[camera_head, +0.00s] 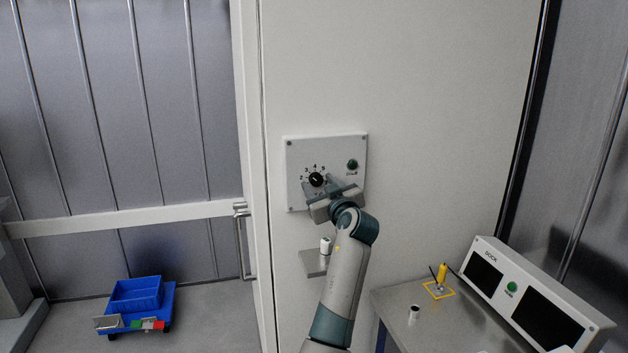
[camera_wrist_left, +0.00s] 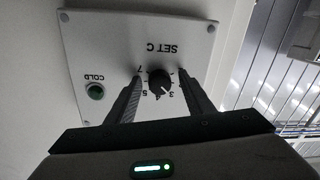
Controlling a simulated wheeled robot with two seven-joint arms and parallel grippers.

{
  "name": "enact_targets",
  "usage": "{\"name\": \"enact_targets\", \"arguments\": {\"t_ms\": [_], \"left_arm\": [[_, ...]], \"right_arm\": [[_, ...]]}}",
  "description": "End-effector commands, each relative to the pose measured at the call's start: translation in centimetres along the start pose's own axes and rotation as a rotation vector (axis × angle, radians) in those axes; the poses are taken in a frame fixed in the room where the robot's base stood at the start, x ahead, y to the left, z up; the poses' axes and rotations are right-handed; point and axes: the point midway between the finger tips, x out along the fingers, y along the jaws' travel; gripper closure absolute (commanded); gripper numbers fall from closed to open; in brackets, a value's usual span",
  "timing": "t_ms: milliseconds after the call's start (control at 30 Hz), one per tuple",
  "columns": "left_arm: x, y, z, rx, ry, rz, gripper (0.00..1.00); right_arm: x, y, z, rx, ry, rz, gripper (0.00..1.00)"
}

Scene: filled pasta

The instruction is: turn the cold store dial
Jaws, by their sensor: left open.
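The black cold store dial (camera_head: 316,179) sits on a white panel (camera_head: 295,148) on the pale wall, ringed by numbers. In the left wrist view the dial (camera_wrist_left: 160,82) shows a white mark that seems to point near 3 or 4, though the exact setting is too small to read. My left gripper (camera_head: 319,183) is at the panel, open. In the left wrist view its fingers (camera_wrist_left: 160,78) stand on either side of the dial, with a visible gap to the knob. A green COLD lamp or button (camera_wrist_left: 96,92) is beside it. My right gripper is in neither view.
A small shelf (camera_head: 315,264) with a white cylinder (camera_head: 326,246) juts out below the panel. At the right, a bench (camera_head: 395,305) holds a yellow peg (camera_head: 442,273) and a DOCK console (camera_head: 490,247). A blue cart (camera_head: 137,298) stands at lower left, near a door handle (camera_head: 242,240).

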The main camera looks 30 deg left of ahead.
Motion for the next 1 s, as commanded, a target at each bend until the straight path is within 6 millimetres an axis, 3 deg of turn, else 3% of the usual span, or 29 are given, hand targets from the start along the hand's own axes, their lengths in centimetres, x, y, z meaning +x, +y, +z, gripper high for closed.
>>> {"name": "enact_targets", "arguments": {"t_ms": [367,533,567,1000], "left_arm": [[-0.1,0.1,0.0,0.0,0.0,0.0,0.53],[-0.1,0.1,0.0,0.0,0.0,0.0,0.91],[-0.1,0.1,0.0,0.0,0.0,0.0,0.94],[-0.1,0.1,0.2,-0.039,-0.001,0.0,0.94]], "right_arm": [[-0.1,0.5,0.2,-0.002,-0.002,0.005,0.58],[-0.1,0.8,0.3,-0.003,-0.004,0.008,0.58],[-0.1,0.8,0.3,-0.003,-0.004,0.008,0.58],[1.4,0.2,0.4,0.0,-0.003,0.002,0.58]]}}
